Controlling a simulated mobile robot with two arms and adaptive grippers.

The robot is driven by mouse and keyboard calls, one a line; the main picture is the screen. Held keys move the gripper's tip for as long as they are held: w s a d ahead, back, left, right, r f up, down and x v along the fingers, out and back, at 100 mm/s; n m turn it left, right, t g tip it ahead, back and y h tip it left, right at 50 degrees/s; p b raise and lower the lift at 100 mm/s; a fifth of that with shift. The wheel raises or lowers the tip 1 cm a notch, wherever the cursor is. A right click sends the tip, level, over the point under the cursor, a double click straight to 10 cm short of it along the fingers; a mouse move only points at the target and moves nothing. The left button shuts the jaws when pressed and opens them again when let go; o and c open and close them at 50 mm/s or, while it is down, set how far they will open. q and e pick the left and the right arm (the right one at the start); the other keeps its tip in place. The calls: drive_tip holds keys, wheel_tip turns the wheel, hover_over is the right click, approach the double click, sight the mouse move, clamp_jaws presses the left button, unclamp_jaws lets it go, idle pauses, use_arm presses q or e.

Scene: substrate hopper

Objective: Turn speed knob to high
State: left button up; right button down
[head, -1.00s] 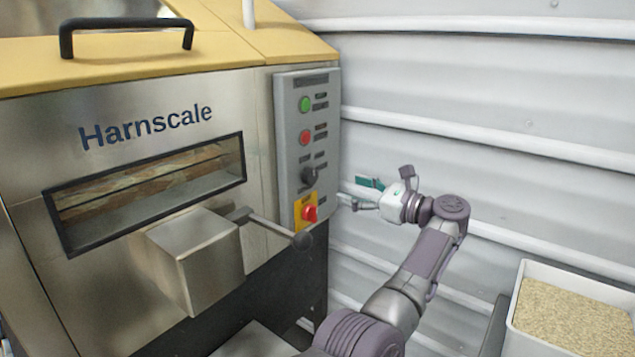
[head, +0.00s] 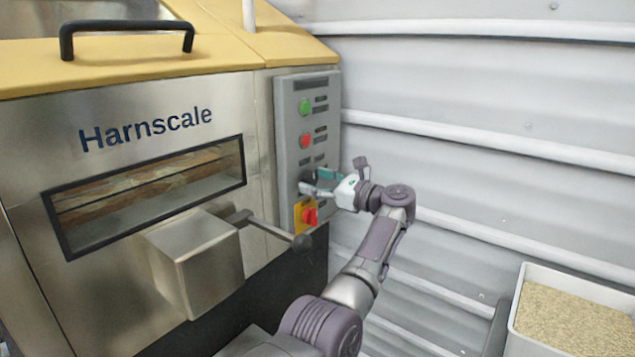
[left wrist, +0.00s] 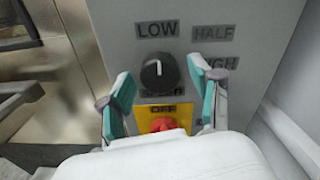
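The speed knob (left wrist: 160,76) is a round black dial on the grey control panel (head: 291,130). Its white mark points up toward the LOW label; HALF and a partly covered HIGH label lie to the right. In the head view the knob is mostly hidden by my fingers. My left gripper (head: 318,181) is at the panel in front of the knob. In the left wrist view its two teal-padded fingers (left wrist: 166,92) are spread wide, one on each side and a little below the knob, with no visible contact.
A red stop knob on a yellow plate (left wrist: 180,112) sits just below the speed knob. Green (head: 305,106) and red (head: 305,140) buttons are above it. A white bin of grain (head: 520,335) stands at right.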

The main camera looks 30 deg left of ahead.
use_arm(q)
drive_tip(key=c, duration=0.9)
drive_tip(key=shift+m, duration=0.9)
drive_tip(key=m+p, duration=0.2)
drive_tip(key=m, duration=0.5)
drive_tip(key=shift+r+p, duration=0.1)
drive_tip(key=shift+p, duration=0.25)
drive_tip(key=m+p, duration=0.2)
drive_tip(key=m, duration=0.2)
drive_tip(key=shift+m, duration=0.3)
use_arm(e)
drive_tip(key=s+d+f+g+h, duration=0.25)
drive_tip(key=s+g, duration=0.35)
drive_tip(key=s, duration=0.4)
use_arm(q)
drive_tip(key=m+p, duration=0.1)
drive_tip(key=m, duration=0.2)
drive_tip(key=shift+m+p, duration=0.35)
drive_tip(key=shift+m, duration=0.55)
use_arm(e)
drive_tip(key=s+x, duration=0.1)
drive_tip(key=x, duration=0.6)
drive_tip(key=shift+f+g+y, duration=0.15)
drive_tip(key=shift+g+y, duration=0.25)
drive_tip(key=shift+y, duration=0.05)
drive_tip(key=shift+s+d, duration=0.1)
